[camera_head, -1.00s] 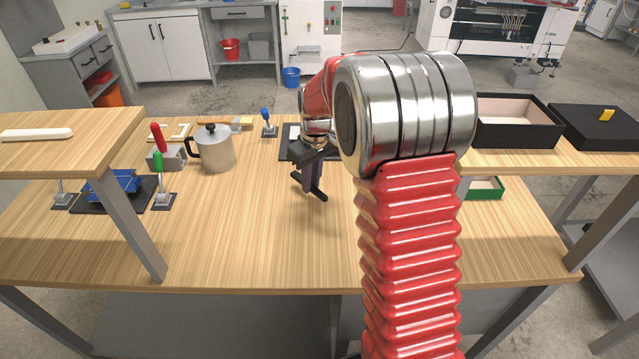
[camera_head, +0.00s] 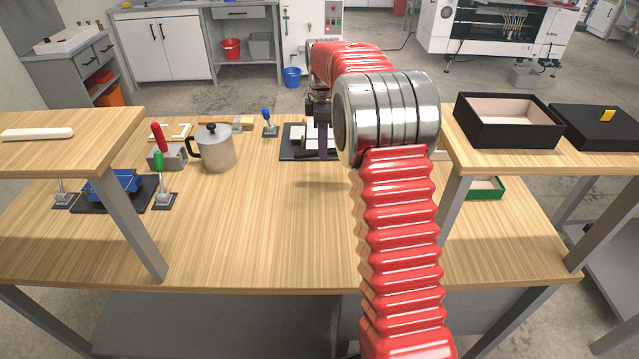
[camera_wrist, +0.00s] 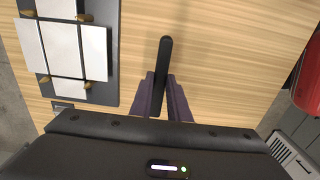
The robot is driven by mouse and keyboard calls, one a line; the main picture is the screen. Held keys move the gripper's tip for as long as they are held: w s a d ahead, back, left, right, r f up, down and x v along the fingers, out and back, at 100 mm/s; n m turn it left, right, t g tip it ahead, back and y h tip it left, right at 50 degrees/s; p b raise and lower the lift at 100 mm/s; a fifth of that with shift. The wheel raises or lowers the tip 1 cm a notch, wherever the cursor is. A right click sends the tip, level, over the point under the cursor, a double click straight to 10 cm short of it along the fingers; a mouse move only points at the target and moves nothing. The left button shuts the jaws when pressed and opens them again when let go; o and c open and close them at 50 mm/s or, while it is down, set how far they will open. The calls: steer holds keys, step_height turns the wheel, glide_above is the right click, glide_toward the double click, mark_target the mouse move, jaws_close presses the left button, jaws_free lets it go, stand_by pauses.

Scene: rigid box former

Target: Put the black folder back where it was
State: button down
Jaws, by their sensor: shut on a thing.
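The black folder (camera_wrist: 164,58) is a slim, round-ended black bar. In the wrist view my gripper (camera_wrist: 163,98) is shut on it, with the folder between the two dark purple fingers and sticking out past their tips. The wood tabletop lies beneath it.
A black plate (camera_wrist: 103,92) carries a white cross-shaped sheet (camera_wrist: 72,48). A metal pot (camera_head: 217,150) and toggle clamps stand to the left. A white bar (camera_head: 37,134) lies on the left shelf. The right shelf holds an open black box (camera_head: 505,135) and black lid (camera_head: 590,130). The middle table is clear.

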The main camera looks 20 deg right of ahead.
mark_target(322, 181)
stand_by(0.3)
step_height(322, 181, down, 10)
steer(key=shift+r, duration=0.15)
stand_by(0.3)
steer(key=c, duration=1.7)
jaws_free()
steer(key=r, duration=1.3)
steer(key=shift+s+d+r, duration=0.15)
steer(key=shift+s+d, duration=0.05)
steer(key=shift+s, duration=0.2)
steer(key=shift+r, duration=0.1)
